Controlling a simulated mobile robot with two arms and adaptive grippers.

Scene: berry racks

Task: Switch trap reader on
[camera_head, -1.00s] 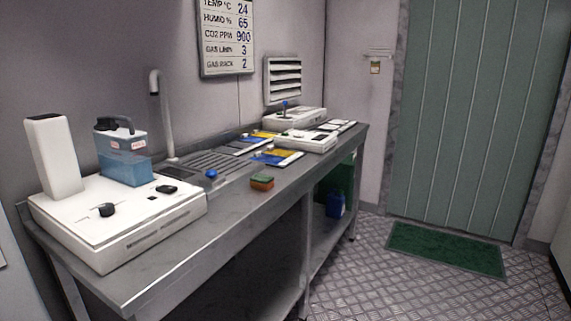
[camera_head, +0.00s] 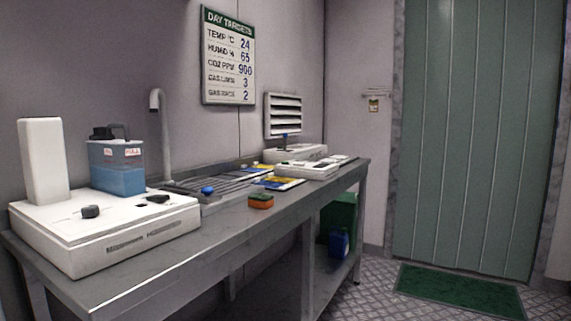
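No label that names the trap reader can be read, so I cannot tell which device it is. At the far end of the bench, a flat white device (camera_head: 308,171) lies in front of another white device (camera_head: 294,152) with a small blue part on top. Blue and yellow cards (camera_head: 280,183) lie beside them. At the near left stands a larger white machine (camera_head: 110,231) with a tall white block, a black knob (camera_head: 90,212) and a dark switch-like part (camera_head: 157,198). Any lit indicator is too small to make out. Neither gripper is in view.
The grey metal bench (camera_head: 225,232) runs along the wall. A blue-liquid container (camera_head: 117,170), a tap (camera_head: 161,130), a blue knob (camera_head: 207,190) and an orange-green sponge (camera_head: 260,201) are on it. The floor before the green door (camera_head: 475,140) holds only a green mat (camera_head: 458,291).

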